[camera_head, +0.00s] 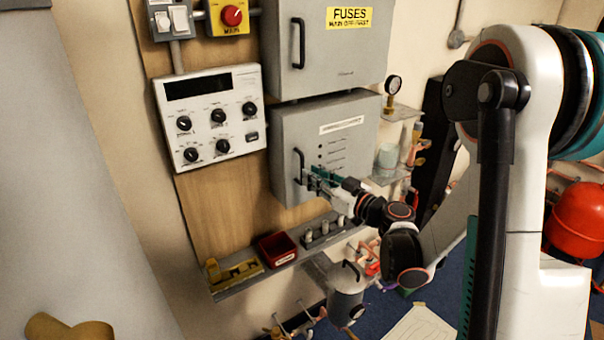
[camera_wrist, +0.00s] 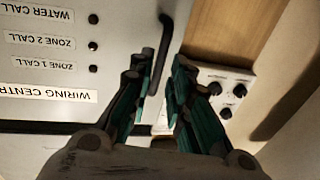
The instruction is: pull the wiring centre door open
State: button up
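The wiring centre (camera_head: 348,150) is the lower grey box on the wall, and its door looks shut. Its black bar handle (camera_head: 299,163) is at the door's left edge. The upside-down wrist view shows the door (camera_wrist: 45,65) with "WIRING CENTR" lettering and the handle (camera_wrist: 163,50). My gripper (camera_head: 312,180) is at the handle's lower part in the head view. In the wrist view the fingers of my gripper (camera_wrist: 160,70) are apart, with the handle in line with the gap between them. I see no clear contact; depth along the handle is hard to judge.
The fuse box (camera_head: 335,60) hangs just above. A white control panel with knobs (camera_head: 210,115) is to the left, with bare wooden board (camera_head: 220,200) below it. A gauge (camera_head: 392,86) stands to the right.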

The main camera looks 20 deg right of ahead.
jog(key=shift+b+x, duration=0.35)
jog(key=shift+x, duration=2.2)
grip_shut()
